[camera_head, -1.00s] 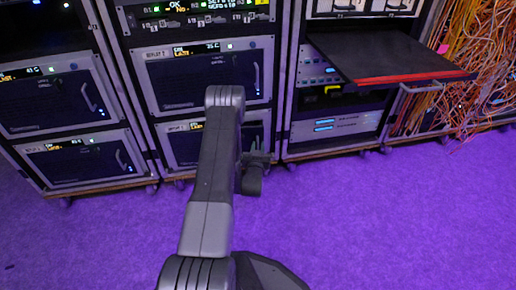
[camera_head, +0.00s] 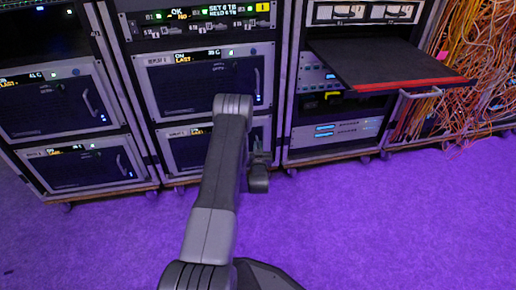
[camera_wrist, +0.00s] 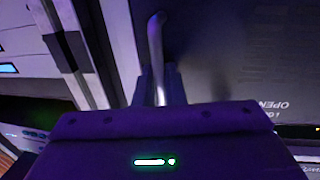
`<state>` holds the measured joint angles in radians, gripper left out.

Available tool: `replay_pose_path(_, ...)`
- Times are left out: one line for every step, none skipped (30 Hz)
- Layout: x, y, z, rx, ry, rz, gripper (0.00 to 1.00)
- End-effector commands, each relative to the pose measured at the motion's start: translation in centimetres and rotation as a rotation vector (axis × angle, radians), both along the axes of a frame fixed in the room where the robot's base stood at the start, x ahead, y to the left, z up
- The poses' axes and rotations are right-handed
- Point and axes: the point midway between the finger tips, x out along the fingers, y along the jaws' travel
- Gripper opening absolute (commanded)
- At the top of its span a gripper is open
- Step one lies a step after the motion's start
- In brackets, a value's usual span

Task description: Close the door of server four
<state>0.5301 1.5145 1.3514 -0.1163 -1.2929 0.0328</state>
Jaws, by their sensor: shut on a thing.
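The lower server (camera_head: 190,147) in the middle rack has a dark door in a light frame. Its front looks flush or nearly so; I cannot tell if it is fully closed. My gripper (camera_head: 258,158) is at its right edge, and my arm hides much of the door. In the wrist view my gripper (camera_wrist: 160,88) is shut on a slim metal door handle (camera_wrist: 156,38). The dark door panel (camera_wrist: 225,55) beside it bears upside-down "OPEN" lettering. The server's number is too small to read.
Another server (camera_head: 195,80) with its own handle sits just above. A left rack (camera_head: 60,105) holds similar units. At right, a dark shelf (camera_head: 390,62) with a red edge juts out, beside loose orange cables (camera_head: 470,90). The purple carpet (camera_head: 400,220) in front is clear.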

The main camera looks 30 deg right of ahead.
Motion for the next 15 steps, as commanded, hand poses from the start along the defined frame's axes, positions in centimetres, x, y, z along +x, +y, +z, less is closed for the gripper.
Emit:
replay_pose_path(0.38, -0.03, 0.26, -0.005, -0.006, 0.004, 0.16)
replay_pose_path(0.38, -0.03, 0.27, -0.005, -0.006, 0.004, 0.22)
replay_pose_path(0.39, -0.02, 0.28, -0.005, -0.006, 0.004, 0.24)
replay_pose_path(0.4, 0.0, 0.29, -0.005, -0.007, 0.005, 0.24)
replay_pose_path(0.42, 0.01, 0.29, -0.005, -0.007, 0.005, 0.24)
replay_pose_path(0.44, 0.03, 0.3, -0.006, -0.006, 0.006, 0.24)
replay_pose_path(0.45, 0.05, 0.31, -0.006, -0.006, 0.006, 0.24)
replay_pose_path(0.47, 0.07, 0.32, -0.006, -0.006, 0.007, 0.24)
replay_pose_path(0.48, 0.08, 0.33, -0.006, -0.006, 0.007, 0.24)
replay_pose_path(0.5, 0.09, 0.34, -0.006, -0.007, 0.008, 0.24)
replay_pose_path(0.51, 0.11, 0.35, -0.006, -0.007, 0.008, 0.24)
replay_pose_path(0.52, 0.13, 0.36, -0.006, -0.007, 0.008, 0.24)
replay_pose_path(0.5, 0.15, 0.37, -0.006, -0.007, 0.009, 0.24)
replay_pose_path(0.43, 0.19, 0.39, -0.006, -0.007, 0.009, 0.24)
replay_pose_path(0.24, 0.27, 0.41, -0.006, -0.006, 0.009, 0.24)
